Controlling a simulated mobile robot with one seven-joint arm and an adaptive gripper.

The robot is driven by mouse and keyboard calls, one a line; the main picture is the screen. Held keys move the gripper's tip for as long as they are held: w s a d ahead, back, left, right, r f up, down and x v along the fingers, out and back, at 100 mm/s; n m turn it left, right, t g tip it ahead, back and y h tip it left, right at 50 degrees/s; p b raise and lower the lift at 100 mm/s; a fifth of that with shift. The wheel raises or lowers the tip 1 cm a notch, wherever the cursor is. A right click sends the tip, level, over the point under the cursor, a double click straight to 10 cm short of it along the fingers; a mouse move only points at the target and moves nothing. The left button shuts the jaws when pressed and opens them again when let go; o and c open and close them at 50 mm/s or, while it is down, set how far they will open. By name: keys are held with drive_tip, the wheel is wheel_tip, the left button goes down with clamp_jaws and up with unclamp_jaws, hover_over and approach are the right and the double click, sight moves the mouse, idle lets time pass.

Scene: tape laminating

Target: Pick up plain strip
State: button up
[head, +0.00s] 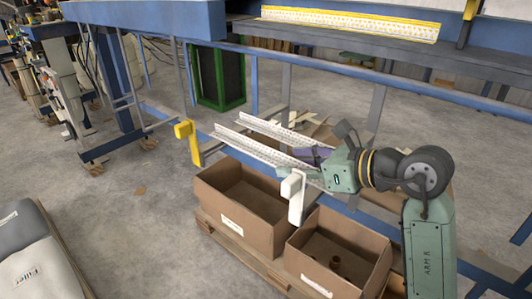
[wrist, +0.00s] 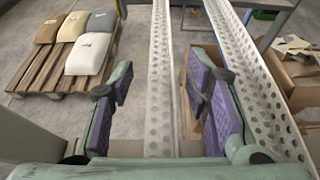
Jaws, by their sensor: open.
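Two pale perforated plain strips lie side by side on a rack. The near strip (head: 245,146) runs to my gripper in the head view; the far strip (head: 275,131) lies behind it. My gripper (head: 312,158) is at the right end of the near strip. In the wrist view, my gripper (wrist: 157,86) is open, with purple pads on either side of the near strip (wrist: 160,55). There is a gap to the left pad; the right pad stands between the two strips. The far strip (wrist: 250,75) passes outside the right finger. Contact is not visible.
A yellow-ended bracket (head: 184,130) and a white-ended bracket (head: 292,186) stand by the strips. Open cardboard boxes (head: 225,216) (head: 318,277) sit below on a pallet. A yellow-edged strip (head: 350,24) lies on the blue-framed machine behind. Filled bags (wrist: 88,55) lie on a pallet at left.

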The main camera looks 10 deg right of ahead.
clamp_jaws()
idle(0.3)
idle(0.3)
